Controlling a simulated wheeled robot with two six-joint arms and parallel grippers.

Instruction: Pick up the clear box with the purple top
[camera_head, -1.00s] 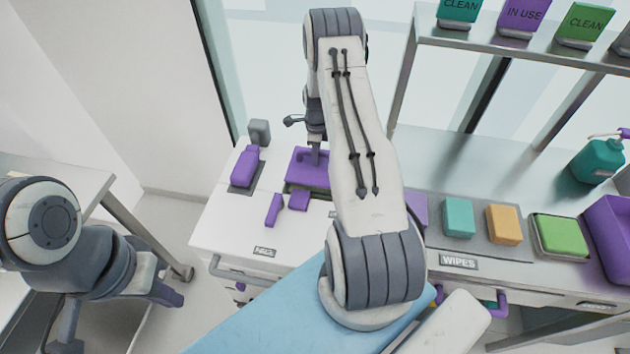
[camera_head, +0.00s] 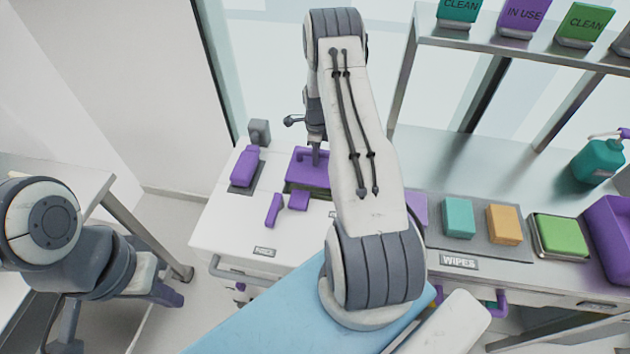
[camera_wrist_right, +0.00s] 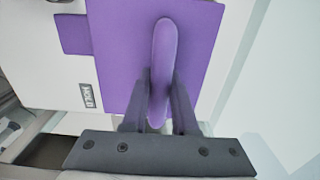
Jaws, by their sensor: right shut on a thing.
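The box's purple top (camera_head: 305,172) is on the white counter, left of my right arm in the head view. Its clear sides are hard to make out from above. An upright purple handle (camera_wrist_right: 164,50) rises from the top in the right wrist view. My right gripper (camera_wrist_right: 160,95) is shut on this handle, with one dark finger on each side. In the head view this gripper (camera_head: 316,155) is small and partly hidden by my arm. My left gripper (camera_head: 168,292) is low at the left, far from the box, and its fingers are unclear.
A purple bottle (camera_head: 245,167) and a small purple piece (camera_head: 274,210) are left of the box. Teal (camera_head: 458,217), orange (camera_head: 504,223) and green (camera_head: 562,236) blocks lie to the right. A metal shelf (camera_head: 520,48) stands above, at the back right.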

